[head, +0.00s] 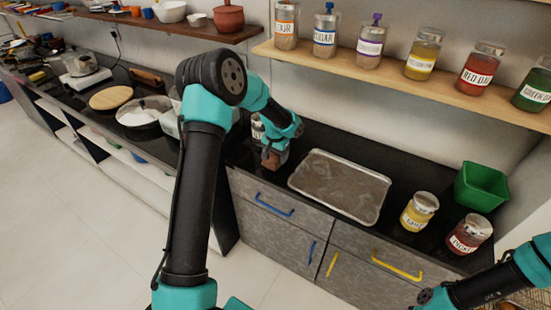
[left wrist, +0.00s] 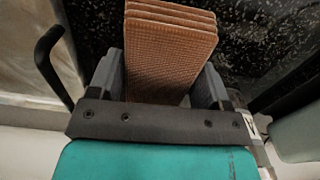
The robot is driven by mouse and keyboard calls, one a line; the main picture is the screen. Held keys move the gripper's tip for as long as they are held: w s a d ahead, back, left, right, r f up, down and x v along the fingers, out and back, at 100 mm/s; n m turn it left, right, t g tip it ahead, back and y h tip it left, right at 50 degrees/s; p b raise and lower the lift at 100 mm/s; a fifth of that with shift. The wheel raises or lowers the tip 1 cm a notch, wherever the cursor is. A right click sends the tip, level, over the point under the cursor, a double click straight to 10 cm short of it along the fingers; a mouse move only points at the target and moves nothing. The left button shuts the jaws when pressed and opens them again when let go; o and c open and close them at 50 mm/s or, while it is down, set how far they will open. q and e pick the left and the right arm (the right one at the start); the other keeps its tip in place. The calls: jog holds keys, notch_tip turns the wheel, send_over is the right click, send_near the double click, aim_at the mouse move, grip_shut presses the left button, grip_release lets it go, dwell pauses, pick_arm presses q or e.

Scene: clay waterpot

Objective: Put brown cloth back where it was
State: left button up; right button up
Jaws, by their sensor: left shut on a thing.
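The brown cloth (left wrist: 170,48) is a folded stack of several layers with a woven texture. It stands between the two grey fingers of my left gripper (left wrist: 160,82) in the left wrist view. In the head view my left gripper (head: 275,148) is at the counter, left of the metal tray, and is shut on the cloth (head: 271,160). Only a small part of the cloth shows below the fingers there. I cannot tell whether the cloth touches the counter. My right arm enters at the lower right of the head view; its gripper is out of view.
A metal tray (head: 342,184) lies on the black counter right of the cloth. A jar (head: 257,128) stands behind my left gripper. Two labelled jars (head: 419,211) (head: 469,236) and a green container (head: 482,186) stand at the right. A shelf (head: 410,75) with several jars hangs above.

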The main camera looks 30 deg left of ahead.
aim_at(276, 155)
pick_arm(q)
jog(key=shift+f, duration=0.75)
jog(key=shift+f, duration=0.1)
jog(key=o, duration=0.9)
notch_tip(276, 155, up, 12)
jog(key=shift+r, duration=0.1)
